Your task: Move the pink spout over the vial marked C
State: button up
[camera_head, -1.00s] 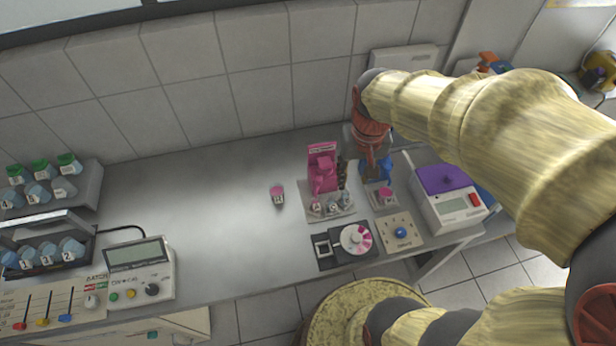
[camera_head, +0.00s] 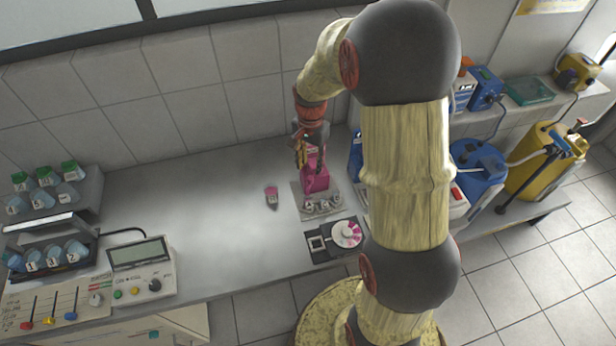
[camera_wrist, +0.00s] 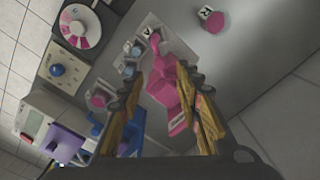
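The pink dispenser with its spout (camera_head: 316,181) stands on a grey base plate (camera_head: 300,190) behind a row of small vials (camera_head: 322,206). In the wrist view the pink spout unit (camera_wrist: 164,88) shows between my two fingers, with the vials (camera_wrist: 132,50) beyond it. One vial label reads A; I cannot make out which is C or which vial the spout is over. My gripper (camera_head: 301,150) is beside and above the dispenser's upper left. In the wrist view my gripper (camera_wrist: 163,84) is open, its fingers apart. I cannot tell whether it touches the pink part.
A dark device with a pink-and-white dial (camera_head: 347,234) sits in front. The bench left of the dispenser is mostly clear.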

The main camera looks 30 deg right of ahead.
aim_at(310, 178)
notch_tip(310, 178, down, 7)
jog(key=shift+r+b, duration=0.1)
jog(key=shift+b, duration=0.2)
jog(key=shift+c, duration=0.7)
jog(key=c, duration=0.7)
grip_shut()
